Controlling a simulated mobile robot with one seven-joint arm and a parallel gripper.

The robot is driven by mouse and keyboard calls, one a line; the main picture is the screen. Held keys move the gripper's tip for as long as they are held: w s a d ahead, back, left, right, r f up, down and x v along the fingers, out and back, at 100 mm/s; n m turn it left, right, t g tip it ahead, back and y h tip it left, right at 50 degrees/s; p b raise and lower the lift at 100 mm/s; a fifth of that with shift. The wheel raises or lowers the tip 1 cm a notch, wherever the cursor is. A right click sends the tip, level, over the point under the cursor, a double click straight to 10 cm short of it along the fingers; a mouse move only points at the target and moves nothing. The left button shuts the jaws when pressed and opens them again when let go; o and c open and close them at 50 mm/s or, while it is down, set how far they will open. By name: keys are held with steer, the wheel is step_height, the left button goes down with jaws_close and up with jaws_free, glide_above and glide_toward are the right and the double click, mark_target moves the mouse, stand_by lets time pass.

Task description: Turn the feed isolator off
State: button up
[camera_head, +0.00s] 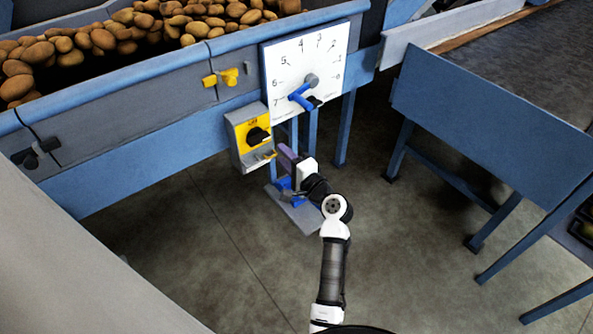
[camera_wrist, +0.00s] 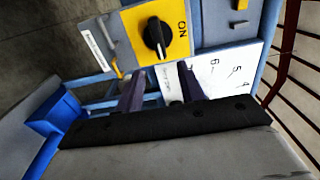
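The feed isolator is a grey box with a yellow plate (camera_head: 245,127) and a black rotary knob (camera_head: 259,136), fixed on the blue frame below the potato trough. In the wrist view, the knob (camera_wrist: 156,37) shows at the top centre with the word ON beside it, to its right. My gripper (camera_head: 284,151) is just right of and below the isolator box in the head view, apart from the knob. In the wrist view, its two dark fingers (camera_wrist: 160,82) stand apart with nothing between them.
A white numbered dial (camera_head: 300,65) with a blue lever (camera_head: 301,97) is right of the isolator. A yellow latch (camera_head: 228,77) is above it. A grey plate with blue parts (camera_head: 300,212) sits below my gripper. Blue table legs (camera_head: 495,215) stand right; floor between is clear.

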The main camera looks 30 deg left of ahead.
steer(key=v, duration=0.5)
steer(key=shift+s+d+b, duration=0.1)
steer(key=shift+d+b, duration=0.15)
steer(key=shift+b, duration=0.15)
